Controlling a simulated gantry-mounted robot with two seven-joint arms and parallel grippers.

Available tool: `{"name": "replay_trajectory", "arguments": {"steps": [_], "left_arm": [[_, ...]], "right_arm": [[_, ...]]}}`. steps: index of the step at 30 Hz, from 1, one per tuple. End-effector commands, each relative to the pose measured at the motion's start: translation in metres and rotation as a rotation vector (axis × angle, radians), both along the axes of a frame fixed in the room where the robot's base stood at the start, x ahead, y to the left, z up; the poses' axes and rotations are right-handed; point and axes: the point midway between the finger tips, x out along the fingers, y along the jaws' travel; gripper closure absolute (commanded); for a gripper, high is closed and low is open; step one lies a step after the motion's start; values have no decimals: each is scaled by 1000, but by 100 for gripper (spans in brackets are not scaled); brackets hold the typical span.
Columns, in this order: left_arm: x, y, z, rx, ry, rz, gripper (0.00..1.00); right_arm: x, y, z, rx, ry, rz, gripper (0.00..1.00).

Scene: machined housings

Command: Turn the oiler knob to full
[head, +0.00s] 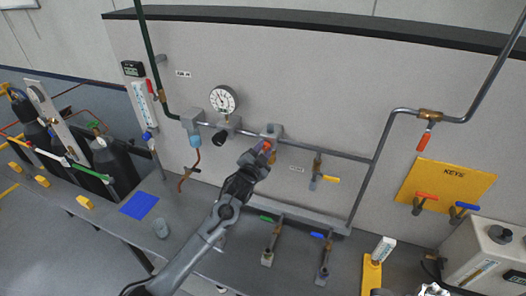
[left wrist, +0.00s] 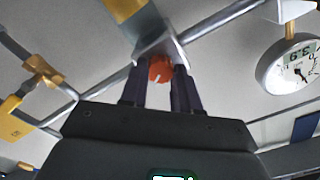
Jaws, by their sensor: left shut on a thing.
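The oiler knob (left wrist: 160,69) is orange-red with a white mark on its face. In the left wrist view it sits between the two dark fingers of my left gripper (left wrist: 160,92), under the oiler's grey body (left wrist: 160,48). In the head view the knob (head: 267,145) shows as a small orange spot beside the oiler body (head: 272,131) on the pipe. My left gripper (head: 262,150) is shut on it there and covers part of it. Where the white mark stands on the full scale cannot be read.
A round pressure gauge (head: 223,99) and a black knob (head: 219,138) are left of the oiler. A yellow-handled valve (head: 331,179) hangs to its right. Green-handled (head: 266,218) and blue-handled (head: 317,235) valves stand below.

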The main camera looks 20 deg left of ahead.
Motion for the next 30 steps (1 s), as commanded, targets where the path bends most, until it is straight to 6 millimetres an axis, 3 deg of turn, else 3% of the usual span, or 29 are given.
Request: {"name": "replay_trajectory", "arguments": {"steps": [30], "left_arm": [[0, 0, -2, 968, -18, 1, 100]], "right_arm": [[0, -2, -17, -8, 0, 6, 27]]}}
